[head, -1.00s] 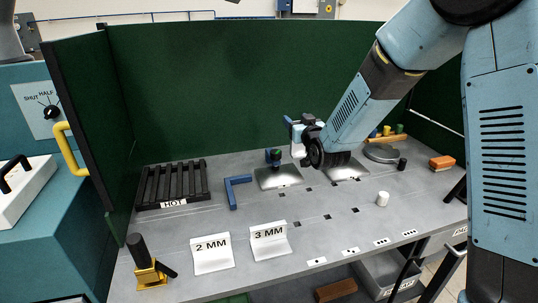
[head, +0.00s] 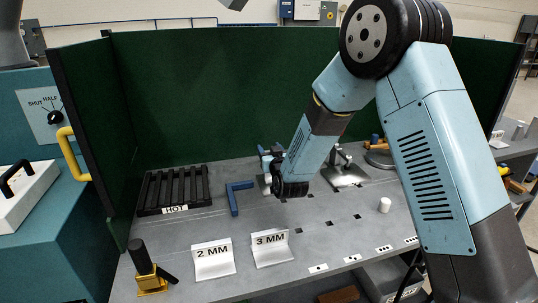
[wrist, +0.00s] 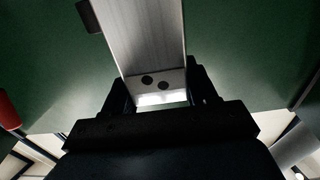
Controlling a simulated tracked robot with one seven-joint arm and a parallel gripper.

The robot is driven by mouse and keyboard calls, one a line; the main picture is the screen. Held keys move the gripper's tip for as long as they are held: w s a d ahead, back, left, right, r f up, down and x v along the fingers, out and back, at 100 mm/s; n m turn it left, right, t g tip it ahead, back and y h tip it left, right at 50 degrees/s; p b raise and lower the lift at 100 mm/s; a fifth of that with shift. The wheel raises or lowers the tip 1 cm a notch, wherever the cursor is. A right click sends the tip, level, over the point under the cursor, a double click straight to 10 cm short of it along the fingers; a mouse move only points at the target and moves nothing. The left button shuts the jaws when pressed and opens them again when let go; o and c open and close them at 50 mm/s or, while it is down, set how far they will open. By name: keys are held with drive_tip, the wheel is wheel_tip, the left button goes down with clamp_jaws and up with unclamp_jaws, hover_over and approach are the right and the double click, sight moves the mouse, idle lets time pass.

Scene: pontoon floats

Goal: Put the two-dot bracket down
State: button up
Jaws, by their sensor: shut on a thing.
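The two-dot bracket (wrist: 152,40) is a pale metal piece, seen in the wrist view rising from between my jaws. Two dark dots show on its lower face, near the jaws. My gripper (wrist: 160,95) is shut on it, one finger on each side. In the head view my gripper (head: 271,160) is over the back middle of the grey bench, in front of the green screen. I cannot make out the bracket there, and cannot tell how high it is above the bench.
A black rack marked HOT (head: 174,188) and a blue square (head: 234,196) lie left of my gripper. A metal plate with a clamp (head: 345,176) is to its right. The 2 MM sign (head: 213,260), 3 MM sign (head: 271,248) and white cup (head: 384,205) stand nearer. Dotted cards (head: 352,257) line the front.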

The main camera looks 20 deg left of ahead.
drive_tip(key=shift+f, duration=0.7)
drive_tip(key=o, duration=1.5)
drive_tip(key=shift+f, duration=0.1)
drive_tip(key=v, duration=1.2)
drive_tip(key=shift+d, duration=0.1)
